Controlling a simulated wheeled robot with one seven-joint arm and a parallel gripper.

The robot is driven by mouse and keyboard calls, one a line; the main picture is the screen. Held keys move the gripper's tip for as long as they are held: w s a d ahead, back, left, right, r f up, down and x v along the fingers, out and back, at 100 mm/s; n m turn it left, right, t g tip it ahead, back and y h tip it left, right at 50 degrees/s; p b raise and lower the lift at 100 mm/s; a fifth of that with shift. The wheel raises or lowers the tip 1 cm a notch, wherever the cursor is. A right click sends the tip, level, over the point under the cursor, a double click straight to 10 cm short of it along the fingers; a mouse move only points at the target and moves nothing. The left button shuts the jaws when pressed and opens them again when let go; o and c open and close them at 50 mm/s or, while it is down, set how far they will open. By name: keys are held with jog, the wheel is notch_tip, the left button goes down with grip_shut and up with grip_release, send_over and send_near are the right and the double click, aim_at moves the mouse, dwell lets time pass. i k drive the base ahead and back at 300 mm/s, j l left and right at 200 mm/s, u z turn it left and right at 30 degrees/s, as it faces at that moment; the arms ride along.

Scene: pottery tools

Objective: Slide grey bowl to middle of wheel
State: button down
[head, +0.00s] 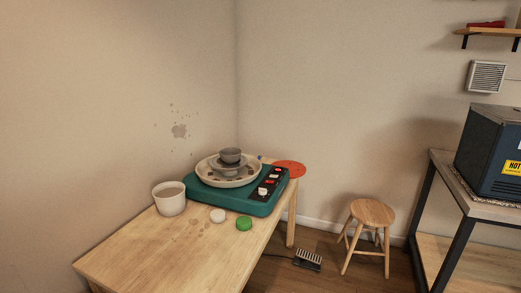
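The grey bowl (230,155) is small and dark. It appears upright on the grey wheel head (231,171), towards the back of it as I see it. The wheel sits inside a cream splash pan (205,176) on a green pottery wheel unit (235,207), on the wooden table. The bowl hides part of the wheel's surface, so I cannot tell exactly how far it is from the middle. My gripper is not in view.
A white bucket (169,200) stands left of the wheel unit. A white round piece (218,215) and a green one (244,223) lie in front. The unit's right side has a control panel (268,184). A red disc (290,169) lies behind. The table (150,252) is clear at front left.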

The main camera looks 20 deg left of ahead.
aim_at(231, 157)
jog(key=i+u, duration=0.15)
jog(key=i, duration=0.3)
jog(key=i+l+u, duration=0.1)
jog(key=i, duration=0.35)
jog(key=i+l+u, duration=0.15)
jog(key=i, duration=0.3)
jog(key=i+l+u, duration=0.1)
jog(key=i, duration=0.35)
jog(key=i+l+u, duration=0.2)
jog(key=i+u, duration=0.15)
jog(key=u, duration=0.15)
jog(key=i+l+u, duration=0.3)
jog(key=u, duration=0.2)
jog(key=i+l+u, duration=0.2)
jog(key=l+u, duration=0.25)
jog(key=i+l+u, duration=0.15)
jog(key=l+u, duration=0.35)
jog(key=l, duration=0.15)
